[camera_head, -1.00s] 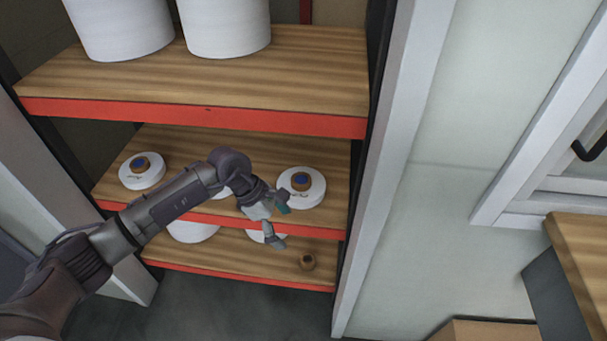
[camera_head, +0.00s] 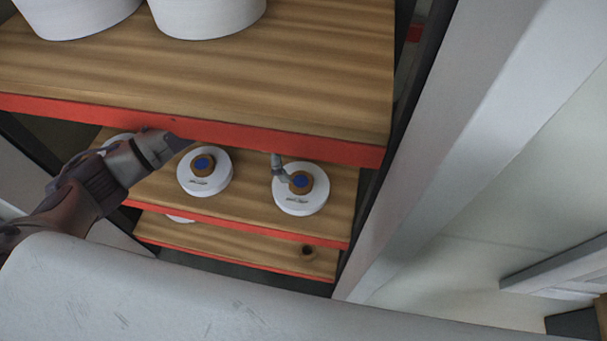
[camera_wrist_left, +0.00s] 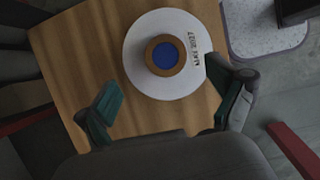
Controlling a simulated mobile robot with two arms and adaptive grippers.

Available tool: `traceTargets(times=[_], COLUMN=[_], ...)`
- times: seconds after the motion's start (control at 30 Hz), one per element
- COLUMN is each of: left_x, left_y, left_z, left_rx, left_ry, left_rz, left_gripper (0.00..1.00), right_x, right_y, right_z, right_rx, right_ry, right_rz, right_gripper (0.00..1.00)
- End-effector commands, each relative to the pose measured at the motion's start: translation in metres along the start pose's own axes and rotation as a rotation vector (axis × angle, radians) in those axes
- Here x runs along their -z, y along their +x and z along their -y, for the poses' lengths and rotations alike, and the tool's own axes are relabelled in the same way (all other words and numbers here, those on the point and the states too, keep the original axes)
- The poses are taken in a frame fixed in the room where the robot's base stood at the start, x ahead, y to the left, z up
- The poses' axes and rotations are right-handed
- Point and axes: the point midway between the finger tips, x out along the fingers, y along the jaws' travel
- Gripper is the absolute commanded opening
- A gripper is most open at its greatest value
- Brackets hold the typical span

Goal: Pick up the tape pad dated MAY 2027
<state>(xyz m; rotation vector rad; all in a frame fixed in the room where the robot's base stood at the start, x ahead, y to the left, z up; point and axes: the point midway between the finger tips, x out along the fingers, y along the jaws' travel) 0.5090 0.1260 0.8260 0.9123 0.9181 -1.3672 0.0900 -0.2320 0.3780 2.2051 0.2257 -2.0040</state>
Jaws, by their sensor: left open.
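A round white tape pad with a brown ring and blue centre lies at the right of the middle shelf (camera_head: 300,204). Dark print marks its top. In the head view, one fingertip (camera_head: 279,168) shows beside the right pad; the upper shelf hides most of the gripper.
The upper shelf (camera_head: 200,75) with a red front edge overhangs the pads and carries large white rolls (camera_head: 205,12). Another pad (camera_head: 117,139) is partly hidden behind my left arm. A small brown object (camera_head: 308,252) lies on the bottom shelf. A pale post (camera_head: 455,130) stands right.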

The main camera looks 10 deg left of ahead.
Motion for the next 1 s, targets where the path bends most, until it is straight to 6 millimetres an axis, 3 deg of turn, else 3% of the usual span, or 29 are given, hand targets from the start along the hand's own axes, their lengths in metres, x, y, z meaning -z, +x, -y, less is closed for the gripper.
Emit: traceTargets(times=[0.5, 0.83, 1.0], left_x=[0.005, 0.006, 0.006], left_y=[0.064, 0.072, 0.072], left_z=[0.005, 0.004, 0.004], left_rx=[0.004, 0.001, 0.001], left_ry=[-0.002, 0.000, 0.000], left_rz=[0.002, 0.000, 0.000], left_gripper=[0.94, 0.94, 0.66], right_x=[-0.010, -0.003, -0.003], right_y=[-0.019, -0.019, -0.019], right_z=[-0.004, -0.005, -0.005], right_rx=[-0.004, -0.005, -0.006], right_ry=[-0.001, 0.000, 0.000], right_rz=[0.017, 0.007, 0.006], right_gripper=[0.40, 0.40, 0.40])
